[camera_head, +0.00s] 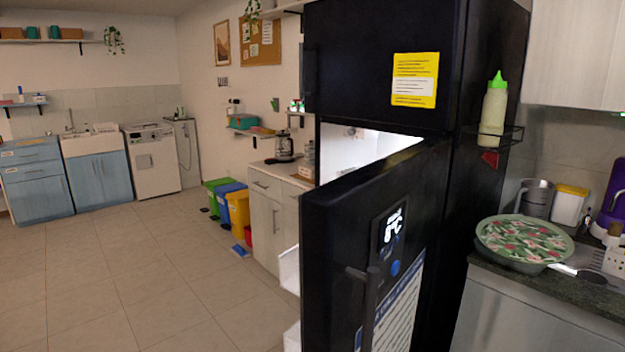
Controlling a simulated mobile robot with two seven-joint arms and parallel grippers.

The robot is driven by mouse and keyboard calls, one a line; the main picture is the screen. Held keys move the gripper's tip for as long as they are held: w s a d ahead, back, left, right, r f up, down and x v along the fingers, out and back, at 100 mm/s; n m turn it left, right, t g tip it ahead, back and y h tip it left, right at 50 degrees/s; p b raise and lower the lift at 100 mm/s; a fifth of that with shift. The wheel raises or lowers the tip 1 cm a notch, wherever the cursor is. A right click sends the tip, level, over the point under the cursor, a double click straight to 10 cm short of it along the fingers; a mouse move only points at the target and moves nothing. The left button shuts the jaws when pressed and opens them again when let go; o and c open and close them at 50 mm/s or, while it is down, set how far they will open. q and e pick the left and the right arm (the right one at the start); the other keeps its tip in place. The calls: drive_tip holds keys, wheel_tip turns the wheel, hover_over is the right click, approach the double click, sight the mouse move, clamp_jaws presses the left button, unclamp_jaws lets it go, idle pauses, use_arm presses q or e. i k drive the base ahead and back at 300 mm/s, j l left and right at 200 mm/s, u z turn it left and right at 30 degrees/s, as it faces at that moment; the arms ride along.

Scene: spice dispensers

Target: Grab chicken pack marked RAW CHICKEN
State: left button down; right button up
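A tall black fridge (470,150) stands right of the middle in the head view. Its lower door (345,220) is swung part way open toward me, with a lit display (391,228) reading a temperature in °C and a dark vertical handle (370,305). A bright strip of the white interior (360,145) shows above the door's top edge. White door shelves (290,270) show at the door's left edge. No chicken pack is visible; the door hides most of the inside. Neither of my grippers is in view.
A counter (535,290) on the right holds a bowl with a floral cover (523,240). A bottle with a green cap (494,108) sits in a rack on the fridge's side. The tiled floor (150,270) at left is clear. Coloured bins (238,210) stand beyond the door.

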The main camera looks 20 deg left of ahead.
sight(307, 171)
drive_tip(key=j+z, duration=0.15)
drive_tip(key=j, duration=1.4)
drive_tip(key=i+j+z, duration=0.15)
drive_tip(key=j, duration=0.4)
drive_tip(key=j+z, duration=0.1)
drive_tip(key=j, duration=0.45)
drive_tip(key=i+j+z, duration=0.1)
drive_tip(key=j, duration=0.25)
drive_tip(key=i+j+z, duration=0.1)
drive_tip(key=j, duration=0.25)
drive_tip(key=i+j+z, duration=0.1)
drive_tip(key=j, duration=0.25)
drive_tip(key=i+j+z, duration=0.25)
drive_tip(key=i+j, duration=0.15)
drive_tip(key=j, duration=0.25)
drive_tip(key=i+j+z, duration=0.1)
drive_tip(key=j, duration=0.25)
drive_tip(key=i+j+z, duration=0.2)
drive_tip(key=i+j, duration=0.15)
drive_tip(key=j, duration=0.15)
drive_tip(key=i+j+z, duration=0.15)
drive_tip(key=i+j, duration=0.2)
drive_tip(key=j, duration=0.15)
drive_tip(key=i+j+z, duration=0.1)
drive_tip(key=i+j, duration=0.25)
drive_tip(key=j, duration=0.15)
drive_tip(key=i+j+z, duration=0.1)
drive_tip(key=i+j, duration=0.25)
drive_tip(key=j, duration=0.15)
